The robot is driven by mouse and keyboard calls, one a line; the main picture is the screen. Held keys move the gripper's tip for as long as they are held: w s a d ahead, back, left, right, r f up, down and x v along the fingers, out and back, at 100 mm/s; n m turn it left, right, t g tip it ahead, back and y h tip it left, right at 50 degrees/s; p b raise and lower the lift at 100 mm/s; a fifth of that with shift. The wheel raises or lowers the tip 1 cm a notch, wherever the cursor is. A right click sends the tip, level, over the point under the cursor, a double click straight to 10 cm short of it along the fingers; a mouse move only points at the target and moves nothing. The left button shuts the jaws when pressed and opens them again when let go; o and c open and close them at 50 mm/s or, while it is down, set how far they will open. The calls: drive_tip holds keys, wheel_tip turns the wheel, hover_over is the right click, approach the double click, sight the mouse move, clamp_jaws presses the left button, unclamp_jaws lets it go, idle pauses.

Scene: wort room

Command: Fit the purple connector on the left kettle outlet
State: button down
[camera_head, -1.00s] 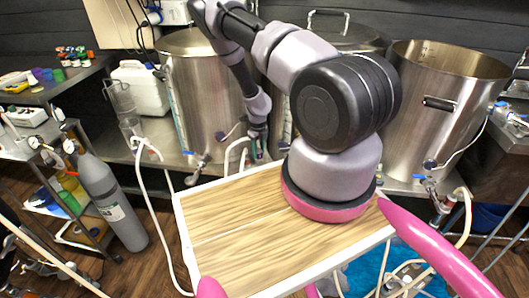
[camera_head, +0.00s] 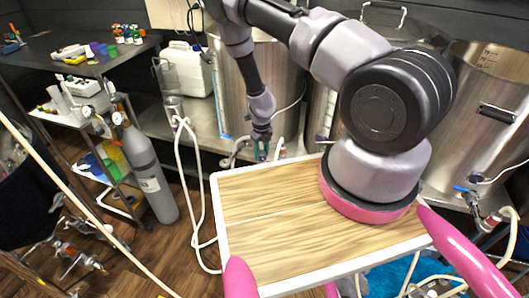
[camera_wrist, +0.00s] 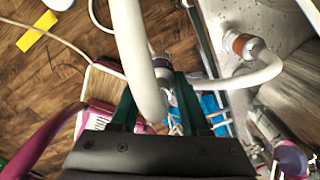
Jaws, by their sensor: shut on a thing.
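The left kettle (camera_head: 285,85) is a tall steel pot standing on the steel bench in the head view. Its outlet (camera_head: 237,150) sits low at the front, just left of my gripper (camera_head: 262,150). In the wrist view my gripper (camera_wrist: 160,112) has green fingers on either side of a grey-purple connector (camera_wrist: 164,78) at the end of a thick white hose (camera_wrist: 138,45). The hose covers part of the connector, and the contact with the fingers is partly hidden. I cannot tell whether the connector touches the outlet.
Another white hose with a brown-ringed fitting (camera_wrist: 243,44) lies close on the right in the wrist view. A plastic jug (camera_head: 187,68) stands left of the kettle. A grey gas cylinder (camera_head: 150,170) stands on the floor. Another kettle (camera_head: 480,100) is at the right.

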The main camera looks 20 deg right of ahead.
drive_tip(key=shift+r, duration=0.15)
drive_tip(key=shift+r, duration=2.1)
